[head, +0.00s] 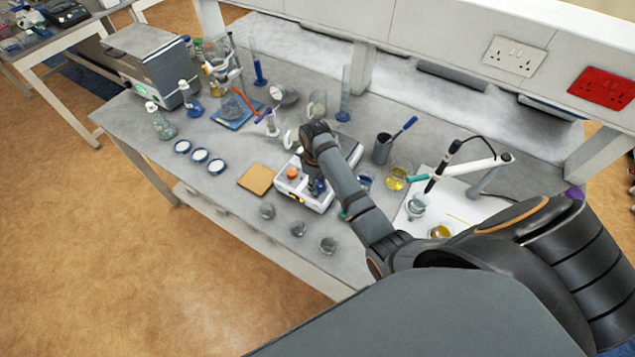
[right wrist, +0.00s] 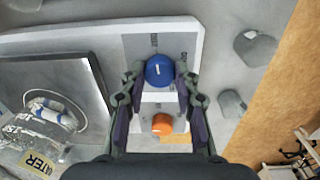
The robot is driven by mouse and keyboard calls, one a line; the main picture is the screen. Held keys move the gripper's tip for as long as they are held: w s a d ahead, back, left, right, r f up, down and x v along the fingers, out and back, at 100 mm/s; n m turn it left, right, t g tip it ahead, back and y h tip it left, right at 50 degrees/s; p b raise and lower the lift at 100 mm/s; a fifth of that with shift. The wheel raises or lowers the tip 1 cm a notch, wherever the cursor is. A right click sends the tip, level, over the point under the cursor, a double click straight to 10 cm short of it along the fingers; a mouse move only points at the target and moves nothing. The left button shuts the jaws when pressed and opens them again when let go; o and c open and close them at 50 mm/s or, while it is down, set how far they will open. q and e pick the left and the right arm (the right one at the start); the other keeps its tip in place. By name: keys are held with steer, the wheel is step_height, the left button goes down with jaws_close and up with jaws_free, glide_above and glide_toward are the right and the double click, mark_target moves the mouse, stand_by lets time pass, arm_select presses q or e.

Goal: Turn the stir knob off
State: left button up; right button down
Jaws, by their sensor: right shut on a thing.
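A white hotplate stirrer (head: 310,199) stands on the bench in the head view, and its front panel (right wrist: 160,40) fills the middle of the right wrist view. The panel carries a blue knob (right wrist: 159,70) with a short white mark, and an orange knob (right wrist: 162,124), also visible in the head view (head: 292,173). The panel's lettering is too small to read. My right gripper (right wrist: 160,78) is shut on the blue knob, one finger on each side. In the head view, my right gripper (head: 318,187) is partly hidden by its arm. My left gripper is out of view.
The stirrer's grey top plate (right wrist: 90,70) lies left in the wrist view, beside a clear vessel labelled WATER (right wrist: 38,160). Small grey weights or jars (head: 298,228) stand near the bench edge. A tan pad (head: 257,179) lies left of the stirrer; a yellow beaker (head: 397,178) stands right.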

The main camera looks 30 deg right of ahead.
mark_target(319, 186)
steer(key=n, duration=0.4)
steer(key=shift+n, duration=0.3)
steer(key=n, duration=0.3)
steer(key=shift+n, duration=0.4)
steer(key=n, duration=0.4)
steer(key=shift+d+n+y, duration=0.1)
steer(key=shift+n+y, duration=0.2)
steer(key=shift+n, duration=1.8)
steer(key=c, duration=1)
jaws_free()
step_height(319, 186, up, 8)
steer(key=shift+s+f, duration=0.1)
steer(key=shift+f, duration=0.1)
